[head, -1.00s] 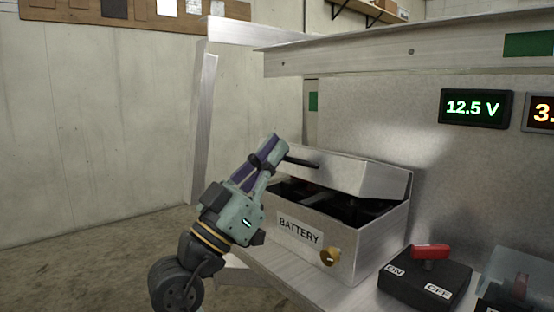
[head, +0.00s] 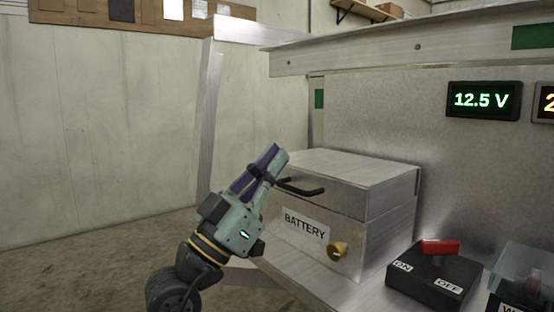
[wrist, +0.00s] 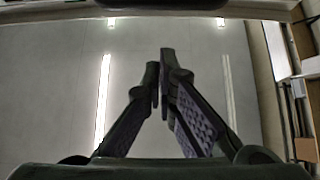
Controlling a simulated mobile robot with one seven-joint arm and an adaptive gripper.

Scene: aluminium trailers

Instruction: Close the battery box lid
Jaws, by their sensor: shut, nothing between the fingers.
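The battery box (head: 345,250) is a metal box with a BATTERY label and a brass knob (head: 338,251) on its front. Its lid (head: 365,168) lies level on the box, with only a thin seam at the right side and no dark opening showing. A black handle (head: 308,191) sticks out from the lid's front. My gripper (head: 277,156) is at the lid's left front corner, just left of the handle; I cannot tell whether it touches. In the wrist view my gripper's fingers (wrist: 160,85) are shut with nothing between them.
A black switch box (head: 428,278) with a red lever stands right of the battery box on the metal shelf. A clear-covered box (head: 520,275) is beyond it. A 12.5 V display (head: 484,101) is on the back panel. A metal post (head: 208,130) rises at left; the floor left of it is clear.

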